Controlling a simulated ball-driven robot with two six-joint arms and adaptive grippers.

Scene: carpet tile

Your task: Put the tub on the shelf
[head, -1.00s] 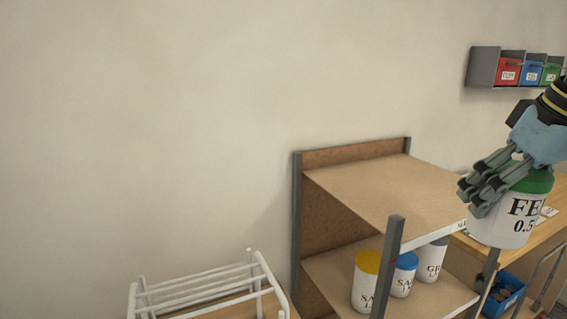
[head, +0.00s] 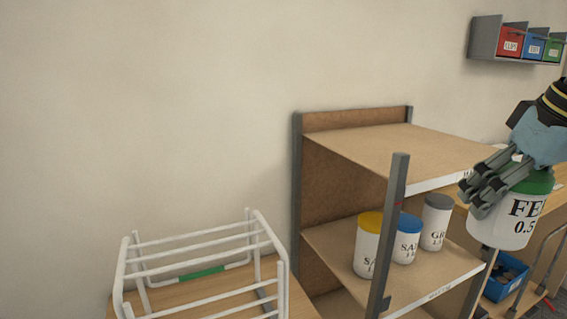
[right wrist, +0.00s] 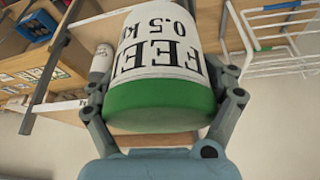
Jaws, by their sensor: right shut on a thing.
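The tub (head: 507,222) is white with a green lid and black lettering that reads FE and 0.5 in the head view. My right gripper (head: 490,195) is shut on it near the lid and holds it upright in the air, at the right of the shelf. In the right wrist view the tub (right wrist: 165,60) fills the middle, reading FEE and 0.5 K, with a finger on each side. The shelf (head: 390,146) is a brown unit with grey posts. Its top board is bare. My left gripper is not in view.
The lower board holds a yellow-lidded tub (head: 367,245), a blue-lidded tub (head: 407,240) and a grey-lidded tub (head: 436,224). A white rack (head: 200,262) stands at lower left. A blue bin (head: 505,280) is at lower right, and coloured bins (head: 511,42) hang on the wall.

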